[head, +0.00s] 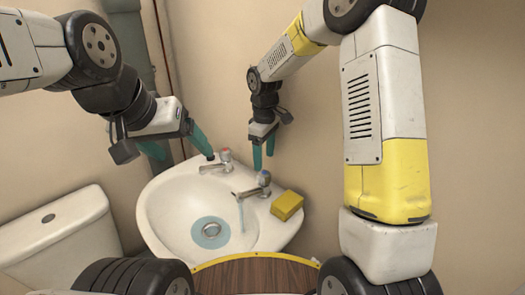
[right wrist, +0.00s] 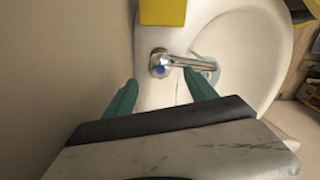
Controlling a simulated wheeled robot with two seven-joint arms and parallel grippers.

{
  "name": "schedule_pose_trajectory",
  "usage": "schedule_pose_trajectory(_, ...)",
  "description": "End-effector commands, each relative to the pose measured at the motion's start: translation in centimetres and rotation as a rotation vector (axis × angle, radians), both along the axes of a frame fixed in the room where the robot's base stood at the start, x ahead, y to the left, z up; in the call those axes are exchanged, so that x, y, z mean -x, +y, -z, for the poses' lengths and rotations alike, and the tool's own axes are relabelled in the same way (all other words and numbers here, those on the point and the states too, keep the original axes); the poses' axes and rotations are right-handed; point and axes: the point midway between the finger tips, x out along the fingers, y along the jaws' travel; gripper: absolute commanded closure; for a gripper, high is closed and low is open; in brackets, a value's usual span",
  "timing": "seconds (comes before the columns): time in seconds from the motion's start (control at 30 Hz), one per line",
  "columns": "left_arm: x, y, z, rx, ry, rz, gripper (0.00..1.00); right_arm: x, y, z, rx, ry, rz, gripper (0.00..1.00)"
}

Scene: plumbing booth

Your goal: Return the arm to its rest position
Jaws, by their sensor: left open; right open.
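My left gripper (head: 184,147) is open, its teal fingers spread above the back left of the white basin. One fingertip is close to the red-marked tap (head: 220,162); I cannot tell whether they touch. My right gripper (head: 263,160) is open and points down above the blue-marked tap (head: 258,189), with nothing between its fingers. The right wrist view shows this tap's blue-dotted knob (right wrist: 159,66) beyond the spread right fingers (right wrist: 160,90). A thin stream of water (head: 241,215) falls from the blue-marked tap's spout.
The white basin (head: 165,215) has bluish water around its drain. A yellow sponge (head: 287,205) lies on its right rim, also in the right wrist view (right wrist: 163,12). A white toilet cistern (head: 60,225) stands left. Walls are close behind and right. A brown wooden surface (head: 255,276) is in front.

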Motion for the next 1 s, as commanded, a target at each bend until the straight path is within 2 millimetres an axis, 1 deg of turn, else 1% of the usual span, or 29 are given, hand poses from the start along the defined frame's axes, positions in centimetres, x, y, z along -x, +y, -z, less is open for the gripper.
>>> schedule_pose_trajectory(0.13,0.0,0.0,0.0,0.000,0.000,0.000,0.20,0.0,0.0,0.0,0.000,0.000,0.001,0.35)
schedule_pose_trajectory(0.2,0.0,0.0,0.0,0.000,0.000,0.000,0.20,0.1,-0.2,-0.4,-0.002,-0.005,0.008,0.35)
schedule_pose_trajectory(0.27,0.0,0.0,0.0,0.000,0.000,0.000,0.20,0.4,-0.5,-1.1,-0.005,-0.015,0.027,0.35)
schedule_pose_trajectory(0.37,0.0,0.0,0.0,0.000,0.000,0.000,0.20,1.2,-1.5,-3.4,-0.016,-0.048,0.082,0.35)
schedule_pose_trajectory(0.5,0.0,0.0,0.0,0.000,0.000,0.000,0.20,3.6,-3.6,-7.7,-0.045,-0.108,0.204,0.35)
schedule_pose_trajectory(0.57,0.0,0.0,0.0,0.000,0.000,0.000,0.20,4.8,-4.4,-9.3,-0.062,-0.133,0.260,0.35)
schedule_pose_trajectory(0.7,0.0,0.0,0.0,0.000,0.000,0.000,0.20,7.9,-6.3,-12.6,-0.106,-0.189,0.390,0.35)
schedule_pose_trajectory(0.8,0.0,0.0,0.0,0.000,0.000,0.000,0.20,10.3,-7.5,-14.6,-0.144,-0.229,0.481,0.35)
schedule_pose_trajectory(0.87,0.0,0.0,0.0,0.000,0.000,0.000,0.20,11.7,-8.1,-15.6,-0.170,-0.252,0.537,0.35)
schedule_pose_trajectory(1.0,0.0,0.0,0.0,0.000,0.000,0.000,0.20,15.3,-9.5,-17.4,-0.237,-0.300,0.664,0.35)
